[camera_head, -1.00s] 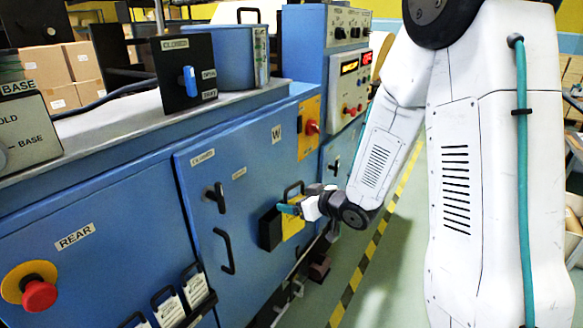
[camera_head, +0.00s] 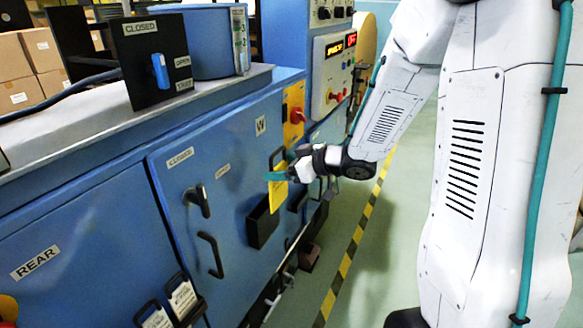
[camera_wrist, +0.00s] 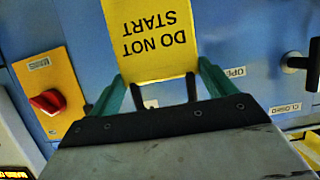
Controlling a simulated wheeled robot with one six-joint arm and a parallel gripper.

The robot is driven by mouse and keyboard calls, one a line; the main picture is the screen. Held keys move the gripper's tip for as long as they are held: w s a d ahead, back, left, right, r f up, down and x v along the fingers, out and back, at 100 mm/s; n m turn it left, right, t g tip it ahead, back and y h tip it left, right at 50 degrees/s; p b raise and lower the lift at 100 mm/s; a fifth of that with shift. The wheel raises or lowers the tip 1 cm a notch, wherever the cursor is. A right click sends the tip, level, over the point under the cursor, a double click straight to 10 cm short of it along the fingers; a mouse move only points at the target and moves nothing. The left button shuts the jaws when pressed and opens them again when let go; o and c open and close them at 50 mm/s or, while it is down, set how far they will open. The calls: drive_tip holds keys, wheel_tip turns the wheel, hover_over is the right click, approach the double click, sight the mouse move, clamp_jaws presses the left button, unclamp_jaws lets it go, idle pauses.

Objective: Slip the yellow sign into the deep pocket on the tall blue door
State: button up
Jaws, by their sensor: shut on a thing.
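The yellow sign (camera_head: 277,195) hangs from my gripper (camera_head: 279,172) in front of the tall blue door (camera_head: 217,150). In the wrist view the sign (camera_wrist: 153,35) reads "DO NOT START", upside down, and the teal fingers of my gripper (camera_wrist: 162,85) are shut on its handle end. The black deep pocket (camera_head: 262,222) is on the door, below and slightly left of the sign. The sign's lower edge is near the height of the pocket's top; I cannot tell the gap in depth.
The door has a black latch handle (camera_head: 198,199) and a black pull handle (camera_head: 210,254). A red knob on a yellow plate (camera_head: 297,116) is just above my gripper. Several tags (camera_head: 183,299) hang in holders at lower left. Green floor (camera_head: 381,235) is clear on the right.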

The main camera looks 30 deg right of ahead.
sight(257, 202)
drive_tip(key=shift+w+a+f, duration=0.15)
drive_tip(key=shift+w+a, duration=0.75)
drive_tip(key=shift+w, duration=0.35)
drive_tip(key=shift+w+a+f, duration=0.15)
drive_tip(key=shift+w+a, duration=0.75)
drive_tip(key=shift+w, duration=0.3)
drive_tip(key=shift+w+a+f, duration=0.1)
drive_tip(key=shift+f, duration=6.8)
drive_tip(key=o, duration=1.1)
drive_tip(key=shift+o, duration=0.2)
